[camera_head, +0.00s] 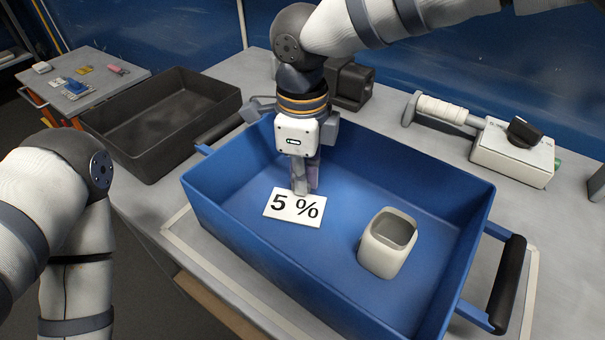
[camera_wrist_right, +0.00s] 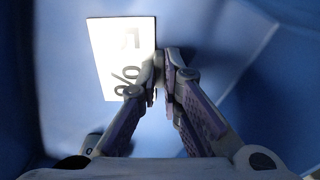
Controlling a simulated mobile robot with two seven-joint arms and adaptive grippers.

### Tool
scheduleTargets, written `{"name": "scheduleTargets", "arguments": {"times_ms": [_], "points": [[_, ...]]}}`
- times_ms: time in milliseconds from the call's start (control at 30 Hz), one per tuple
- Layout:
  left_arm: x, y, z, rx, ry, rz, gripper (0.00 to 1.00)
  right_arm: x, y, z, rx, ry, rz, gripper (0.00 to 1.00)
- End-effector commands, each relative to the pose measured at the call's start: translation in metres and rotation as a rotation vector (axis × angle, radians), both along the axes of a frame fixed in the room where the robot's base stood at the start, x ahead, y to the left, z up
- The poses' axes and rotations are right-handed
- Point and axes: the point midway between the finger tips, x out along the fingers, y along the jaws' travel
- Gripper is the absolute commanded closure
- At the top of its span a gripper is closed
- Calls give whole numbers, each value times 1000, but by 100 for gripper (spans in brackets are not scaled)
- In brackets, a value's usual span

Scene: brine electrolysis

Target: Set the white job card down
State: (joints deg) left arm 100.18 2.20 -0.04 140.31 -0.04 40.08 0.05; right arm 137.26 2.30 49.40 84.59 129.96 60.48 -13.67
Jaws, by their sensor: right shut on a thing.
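The white job card (camera_head: 285,207), printed "5 %", is inside the blue crate (camera_head: 265,253), at its left part. The card also shows in the right wrist view (camera_wrist_right: 107,45). My right gripper (camera_head: 304,186) reaches down into the crate and is shut on the card's edge. In the right wrist view its fingertips (camera_wrist_right: 162,72) meet at that edge. I cannot tell whether the card touches the crate floor. My left arm shows at the left of the head view, but its gripper is out of view.
A white open container (camera_head: 388,243) stands in the crate, right of the card. A black tray (camera_head: 165,115) lies left of the crate. A white device with a black knob (camera_head: 513,150) stands at the right on the bench. The crate floor between card and container is clear.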

Motion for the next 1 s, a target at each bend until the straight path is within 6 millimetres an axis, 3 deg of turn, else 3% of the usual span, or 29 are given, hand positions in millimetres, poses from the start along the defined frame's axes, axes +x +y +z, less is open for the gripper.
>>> {"name": "scheduleTargets", "arguments": {"times_ms": [33, 100, 433, 800, 1000], "points": [[0, 0, 0, 0, 0, 0, 31, 0, 0, 0, 0, 0, 0, 86], [0, 0, 0, 0, 0, 0, 31, 0, 0, 0, 0, 0, 0, 73], [0, 0, 0, 0, 1, 0, 31, 0, 0, 4, 1, 0, -1, 73], [5, 0, 6, 0, -19, 0, 31, 0, 0, 96, 4, -2, -2, 73], [6, 0, 6, 0, -21, 0, 31, -1, 0, 121, 0, 1, -1, 73]]}}
